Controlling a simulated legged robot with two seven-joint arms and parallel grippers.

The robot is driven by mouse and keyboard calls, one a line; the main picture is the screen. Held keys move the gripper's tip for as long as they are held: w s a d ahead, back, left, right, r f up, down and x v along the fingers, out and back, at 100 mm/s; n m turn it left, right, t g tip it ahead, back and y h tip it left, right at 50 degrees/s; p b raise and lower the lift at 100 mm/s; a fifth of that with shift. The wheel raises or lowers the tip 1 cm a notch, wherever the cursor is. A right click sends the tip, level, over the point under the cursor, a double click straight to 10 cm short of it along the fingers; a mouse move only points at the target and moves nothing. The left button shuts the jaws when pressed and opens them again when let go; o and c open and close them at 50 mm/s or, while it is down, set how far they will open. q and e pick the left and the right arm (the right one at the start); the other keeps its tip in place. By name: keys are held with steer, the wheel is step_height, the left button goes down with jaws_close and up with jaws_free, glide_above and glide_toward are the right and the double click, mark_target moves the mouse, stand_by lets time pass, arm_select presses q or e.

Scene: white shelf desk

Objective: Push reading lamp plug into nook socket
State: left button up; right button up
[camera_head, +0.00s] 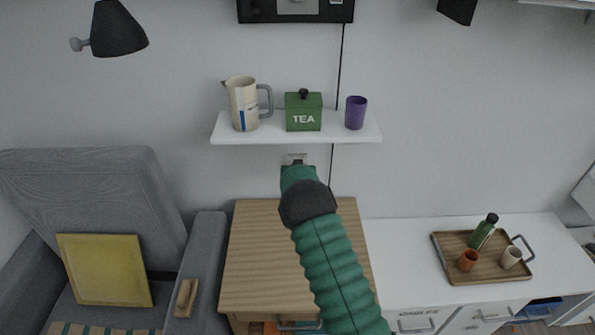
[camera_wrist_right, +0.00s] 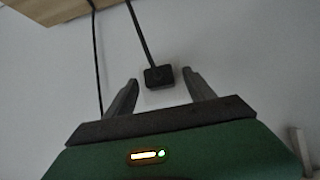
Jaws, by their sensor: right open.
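A small black plug (camera_wrist_right: 159,77) on a black cord shows in the right wrist view against the pale wall. My right gripper (camera_wrist_right: 161,79) is open, with one finger on each side of the plug and visible gaps to it. I cannot tell whether the plug sits in a socket. In the head view my right gripper (camera_head: 295,162) is at the wall just under the white shelf and hides the plug. A pale plate (camera_head: 293,156), possibly the socket, shows partly behind it. A black lamp (camera_head: 117,30) is on the wall at upper left. My left gripper is not in view.
The white shelf (camera_head: 222,128) holds a jug (camera_head: 242,103), a green tea tin (camera_head: 303,112) and a purple cup (camera_head: 355,112). A dark cord (camera_head: 332,165) runs down the wall. The wooden top (camera_head: 262,250) below is clear. A tray (camera_head: 490,273) stands right.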

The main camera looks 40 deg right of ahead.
steer(key=p+v, duration=0.2)
steer(key=v, duration=1.4)
steer(key=shift+s+a, duration=0.25)
steer(key=shift+r, duration=0.1)
